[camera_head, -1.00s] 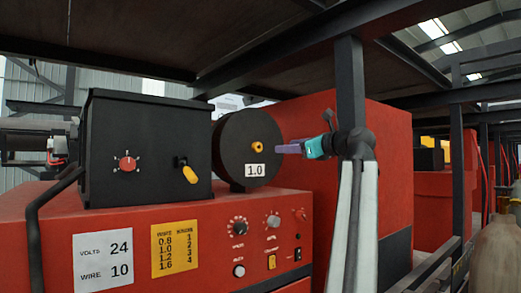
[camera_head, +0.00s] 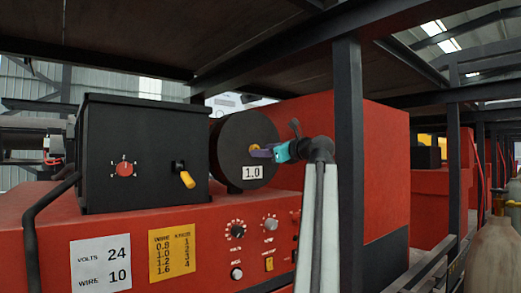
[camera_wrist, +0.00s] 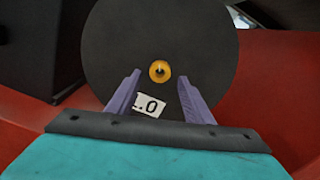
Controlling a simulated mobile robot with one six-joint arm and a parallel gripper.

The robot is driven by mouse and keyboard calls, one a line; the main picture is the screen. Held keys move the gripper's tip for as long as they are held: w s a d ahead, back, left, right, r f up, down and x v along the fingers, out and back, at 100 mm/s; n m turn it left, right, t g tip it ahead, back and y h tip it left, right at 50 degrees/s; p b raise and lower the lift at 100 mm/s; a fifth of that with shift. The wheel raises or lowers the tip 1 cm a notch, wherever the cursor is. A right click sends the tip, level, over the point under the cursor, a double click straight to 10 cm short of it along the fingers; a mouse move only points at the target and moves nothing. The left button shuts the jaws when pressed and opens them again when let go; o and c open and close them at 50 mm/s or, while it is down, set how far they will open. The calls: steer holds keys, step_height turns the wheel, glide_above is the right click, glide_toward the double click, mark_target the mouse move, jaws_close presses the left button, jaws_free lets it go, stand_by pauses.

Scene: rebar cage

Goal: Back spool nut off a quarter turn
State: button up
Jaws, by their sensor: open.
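The spool (camera_head: 232,160) is a black drum on top of the red machine, with a white "1.0" label (camera_head: 252,172) on its face. The spool nut is a small yellow-orange knob at the centre of the spool face; the wrist view shows it (camera_wrist: 159,71) with a dark centre. My gripper (camera_head: 262,152) has purple fingers and a teal body and reaches in from the right at the spool face. In the wrist view the open fingers (camera_wrist: 159,88) point toward the nut, with the tips just below it and one to each side. The fingers partly hide the nut in the head view.
A black box (camera_head: 140,150) with a red dial (camera_head: 124,169) and a yellow-tipped lever (camera_head: 187,179) stands left of the spool. The red machine's front (camera_head: 200,235) carries knobs and a yellow chart (camera_head: 174,256). A dark post (camera_head: 349,170) stands right of my arm.

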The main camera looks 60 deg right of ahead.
steer(key=shift+x, duration=1.3)
